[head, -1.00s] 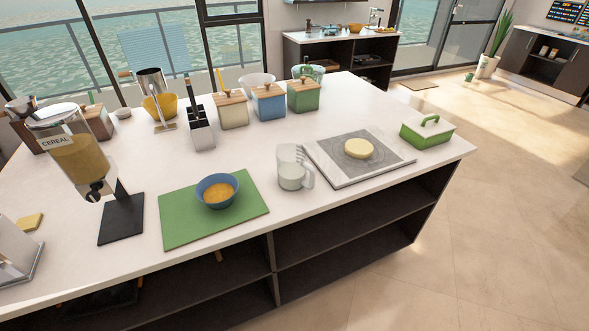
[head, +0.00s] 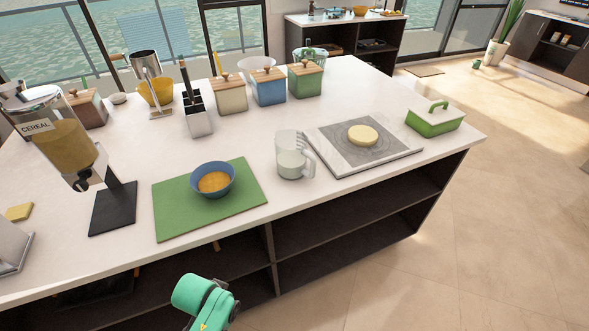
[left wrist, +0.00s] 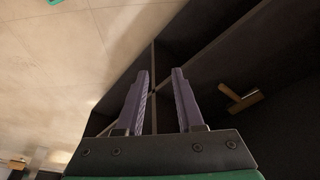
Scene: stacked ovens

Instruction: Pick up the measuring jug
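The measuring jug (head: 291,156) is clear with a pale handle and stands upright on the white counter, between the green mat and the cooktop plate. Its handle is on its right side. My left gripper (left wrist: 160,75) shows in the left wrist view with its two fingers apart and nothing between them, facing the dark shelves under the counter. In the head view only a green part of my arm shows at the bottom, below the counter edge and well short of the jug. My right gripper is in neither view.
A blue bowl (head: 213,180) of orange food sits on a green mat (head: 170,215) left of the jug. A cooktop plate (head: 345,162) with a yellow round (head: 362,135) lies to the right. A cereal dispenser (head: 60,143) stands left. Canisters (head: 228,95) stand behind.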

